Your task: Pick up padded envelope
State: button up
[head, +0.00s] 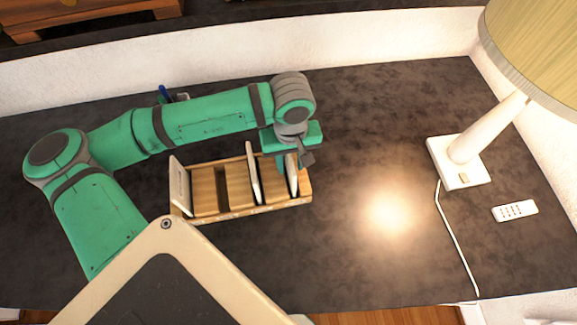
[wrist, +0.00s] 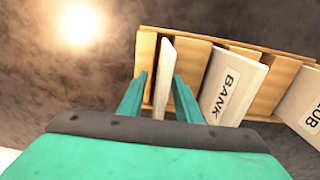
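A wooden slotted rack (head: 240,213) stands on the dark desk and holds several thin upright items. A plain pale flat item (head: 292,182) is in its right-end slot; it also shows in the wrist view (wrist: 163,78). It may be the padded envelope, but I see no label on it. My gripper (head: 290,160) is over that end of the rack, pointing down. In the wrist view my gripper's (wrist: 160,76) two green fingers are apart, one on each side of the pale item, with gaps visible. The fingers hide part of it.
Another with a partly cut-off label (wrist: 310,105) is at the far end. A lamp (head: 463,160) and a remote (head: 515,211) stand right; desk between is clear.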

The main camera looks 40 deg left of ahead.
jog(key=shift+s, duration=0.1)
grip_shut()
jog(key=shift+a, duration=0.1)
jog(key=shift+r, duration=0.1)
jog(key=shift+r, duration=0.5)
notch_tip(320, 180, up, 17)
jog(key=shift+f, duration=0.1)
dwell(0.3)
